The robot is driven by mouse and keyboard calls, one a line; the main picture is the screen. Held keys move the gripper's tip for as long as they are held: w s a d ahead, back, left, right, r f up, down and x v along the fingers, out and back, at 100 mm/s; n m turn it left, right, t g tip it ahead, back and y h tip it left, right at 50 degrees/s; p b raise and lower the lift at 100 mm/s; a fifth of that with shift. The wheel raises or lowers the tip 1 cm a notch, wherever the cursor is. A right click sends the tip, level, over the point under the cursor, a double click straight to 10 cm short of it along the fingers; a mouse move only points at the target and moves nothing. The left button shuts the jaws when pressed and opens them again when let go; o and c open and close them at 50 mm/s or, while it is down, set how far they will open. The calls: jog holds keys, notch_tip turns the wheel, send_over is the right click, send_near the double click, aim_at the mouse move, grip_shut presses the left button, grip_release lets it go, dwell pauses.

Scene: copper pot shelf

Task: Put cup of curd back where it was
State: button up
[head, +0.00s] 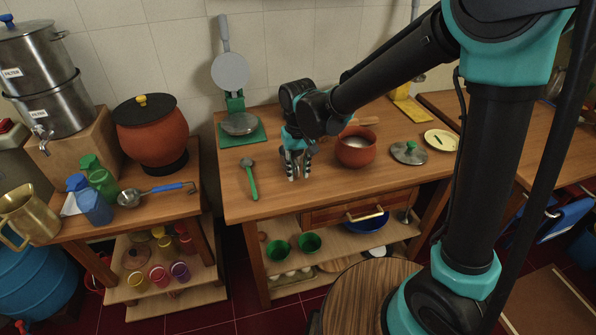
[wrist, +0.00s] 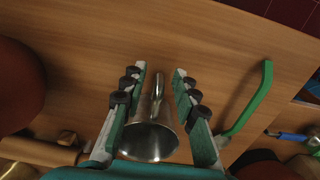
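My gripper (head: 299,168) points down at the wooden table (head: 240,207), left of a red-brown pot with white contents (head: 355,150). In the wrist view, my gripper (wrist: 161,72) has its fingers apart, with a shiny metal cup (wrist: 152,135) between them. Table surface shows beside the cup, mainly on the right, so the fingers do not look closed on it. I see no clear white curd in its mouth. In the head view the cup is mostly hidden by my gripper. The pot edge shows at the wrist view's left (wrist: 15,88).
A green-handled ladle (head: 250,180) lies left of my gripper. A lid with a green knob (head: 408,152) and a plate (head: 441,140) lie to the right. A green stand (head: 240,128) is behind left. The lower shelf holds green bowls (head: 309,243). The front table strip is clear.

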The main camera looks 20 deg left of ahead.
notch_tip(320, 180, up, 12)
dwell(0.5)
jog(key=d+f+m+t, duration=0.15)
jog(key=d+f, duration=0.25)
jog(key=d, duration=1)
jog(key=d+f+m+t, duration=0.1)
jog(key=d+f+m, duration=0.3)
jog(key=d, duration=0.9)
jog(key=s+d+f+t, duration=0.1)
jog(key=s+d+f, duration=0.4)
jog(key=d, duration=0.5)
jog(key=shift+f+m+t, duration=0.35)
jog(key=shift+m, duration=0.1)
